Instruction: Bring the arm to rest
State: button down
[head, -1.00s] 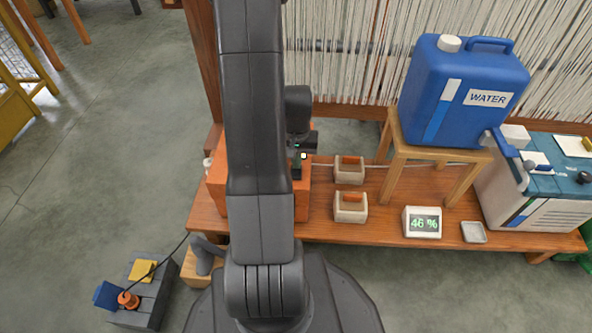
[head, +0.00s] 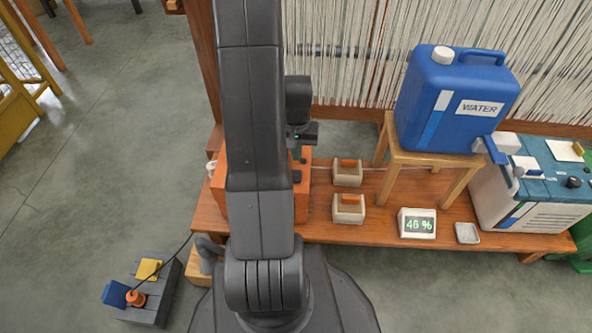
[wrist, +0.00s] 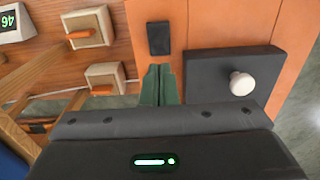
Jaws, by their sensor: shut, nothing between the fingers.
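My gripper (wrist: 160,84) shows in the wrist view with its two dark green fingers together and nothing between them. It is over an orange box (wrist: 222,20), which carries a black rocker switch (wrist: 159,38) and a dark plate with a white knob (wrist: 242,84). I cannot tell whether the fingertips touch the box. In the head view my raised arm covers much of the orange box (head: 301,205), and the fingers cannot be made out.
A wooden bench (head: 376,228) carries two small switch boxes (head: 347,178), a 46 % display (head: 417,223), a small tray (head: 467,233) and a teal-topped machine (head: 540,195). A blue water canister (head: 425,110) stands on a stool (head: 395,165).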

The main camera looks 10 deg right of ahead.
aim_at(297, 172)
jog(key=shift+r, duration=0.5)
notch_tip(297, 172, down, 7)
jog(key=b, duration=0.5)
jog(key=shift+r, duration=0.1)
dwell(0.3)
